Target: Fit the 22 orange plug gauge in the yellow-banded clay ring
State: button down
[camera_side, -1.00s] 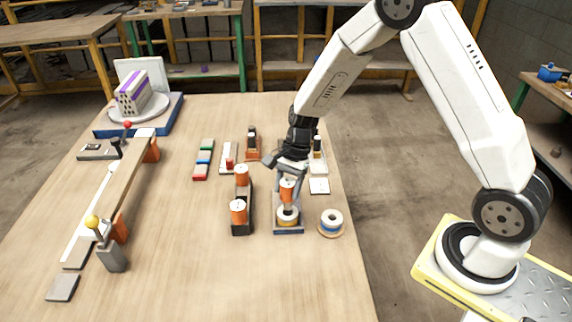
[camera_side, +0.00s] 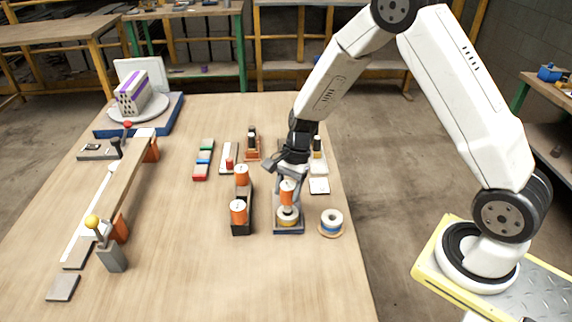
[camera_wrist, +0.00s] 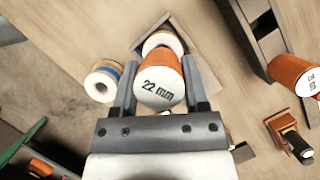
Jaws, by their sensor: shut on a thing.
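My gripper (camera_wrist: 154,92) is shut on the orange 22 mm plug gauge (camera_wrist: 159,88), whose white end with "22 mm" faces the wrist camera. In the side view the plug gauge (camera_side: 287,193) is upright, directly above the yellow-banded clay ring (camera_side: 288,221). The ring lies in a dark square tray (camera_side: 289,231). In the wrist view the ring (camera_wrist: 160,40) is partly hidden behind the plug. I cannot tell whether the plug's lower end has entered the ring's hole.
A blue-banded ring (camera_side: 331,222) lies just right of the tray. A dark rack (camera_side: 242,228) with two more orange plugs (camera_side: 242,176) stands close on the left. A long wooden ramp-like bar (camera_side: 125,190) lies farther left. The front of the table is clear.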

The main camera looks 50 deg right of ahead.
jog(key=shift+f, duration=1.9)
dwell(1.4)
grip_release()
jog(key=shift+v, duration=3.9)
jog(key=s+r+n+t+h, duration=0.1)
jog(key=s+r+n, duration=0.1)
jog(key=s+n, duration=0.2)
jog(key=s+a+r+n+t+h, duration=0.1)
jog(key=s+r+n+h, duration=0.1)
jog(key=s+n, duration=0.3)
jog(key=s+r+n+t+h, duration=0.1)
jog(key=s+r+n, duration=0.2)
jog(key=n, duration=0.3)
jog(key=shift+s+a+n, duration=0.15)
jog(key=shift+s+n, duration=0.25)
jog(key=shift+s, duration=0.4)
